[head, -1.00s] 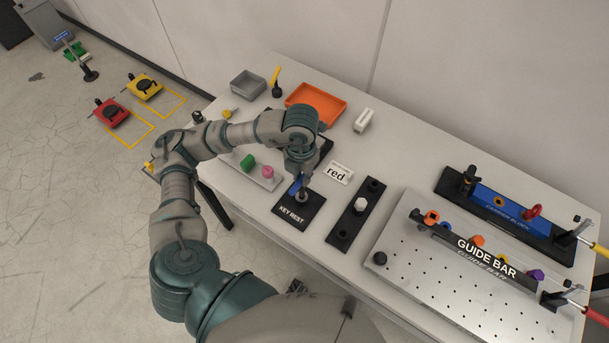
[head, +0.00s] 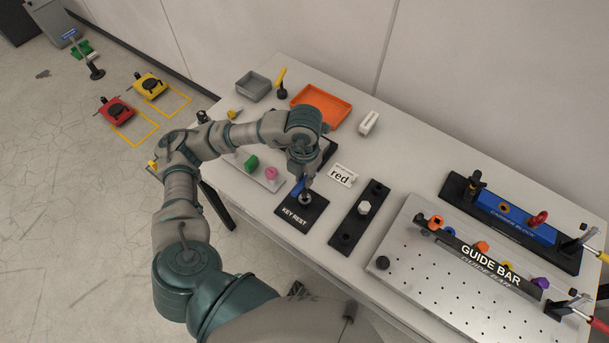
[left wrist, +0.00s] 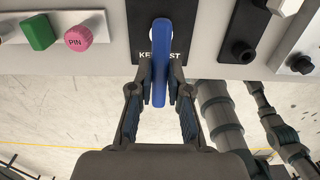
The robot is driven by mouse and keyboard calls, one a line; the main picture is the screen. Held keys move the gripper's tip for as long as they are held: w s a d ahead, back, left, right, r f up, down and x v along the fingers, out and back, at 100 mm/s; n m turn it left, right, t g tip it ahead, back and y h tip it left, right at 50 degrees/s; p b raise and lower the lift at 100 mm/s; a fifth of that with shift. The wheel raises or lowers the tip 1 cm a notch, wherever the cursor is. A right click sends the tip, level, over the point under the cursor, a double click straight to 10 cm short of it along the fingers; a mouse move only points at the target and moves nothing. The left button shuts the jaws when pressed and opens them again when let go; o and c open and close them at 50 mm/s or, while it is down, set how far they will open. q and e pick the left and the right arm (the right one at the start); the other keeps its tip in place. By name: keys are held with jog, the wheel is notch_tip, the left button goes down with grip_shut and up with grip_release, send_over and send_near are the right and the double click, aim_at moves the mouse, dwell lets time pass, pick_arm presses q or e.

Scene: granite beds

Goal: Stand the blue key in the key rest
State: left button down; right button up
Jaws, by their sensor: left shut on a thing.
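The black key rest (head: 291,213) lies near the table's front edge, with a light round socket showing on it in the head view. My left gripper (head: 303,192) is right above the rest. In the left wrist view its fingers (left wrist: 160,92) are shut on the blue key (left wrist: 161,58), which hides the middle of the rest's label (left wrist: 145,32). The blue key also shows a little beside the gripper in the head view (head: 297,188). I cannot tell whether the key's lower end is in the socket. My right gripper is not in view.
A plate with a green block (head: 251,162) and a pink pin (head: 271,173) is left of the rest. The perforated plate with the guide bar (head: 480,259) stands further right.

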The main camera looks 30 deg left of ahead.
pick_arm(q)
jog(key=shift+f+b, duration=1.5)
jog(key=shift+f, duration=0.3)
jog(key=c, duration=1)
grip_release()
jog(key=shift+c, duration=0.2)
jog(key=shift+r, duration=0.15)
jog(key=shift+r+p, duration=1.75)
jog(key=shift+r, duration=0.75)
jog(key=shift+f, duration=0.1)
notch_tip(320, 180, up, 12)
